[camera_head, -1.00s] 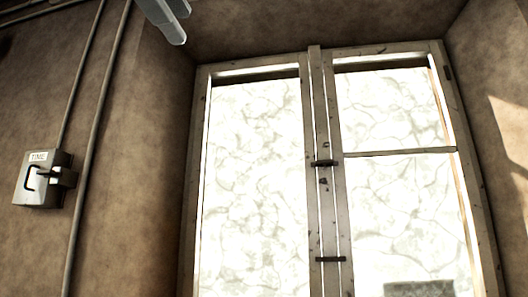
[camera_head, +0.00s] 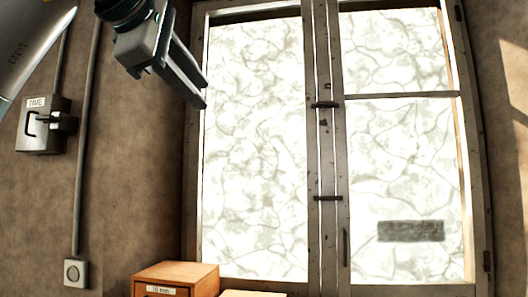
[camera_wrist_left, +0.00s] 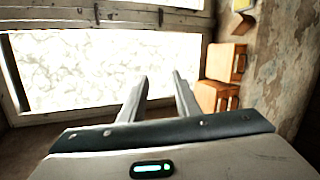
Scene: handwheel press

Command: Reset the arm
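My left gripper (camera_head: 203,94) is raised at the upper left of the head view, in front of the wall and the left edge of the window frame. Its two grey fingers point down and to the right. They are apart with nothing between them. In the left wrist view the same open fingers (camera_wrist_left: 160,78) show with a gap between them. My left arm comes in from the upper left corner. My right gripper is in neither view.
A bright double window or door (camera_head: 255,150) fills the middle. A grey box labelled TIME (camera_head: 42,128) and a switch (camera_head: 75,272) are on the left wall. A wooden box (camera_head: 175,278) stands below; wooden boxes also show in the left wrist view (camera_wrist_left: 225,62).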

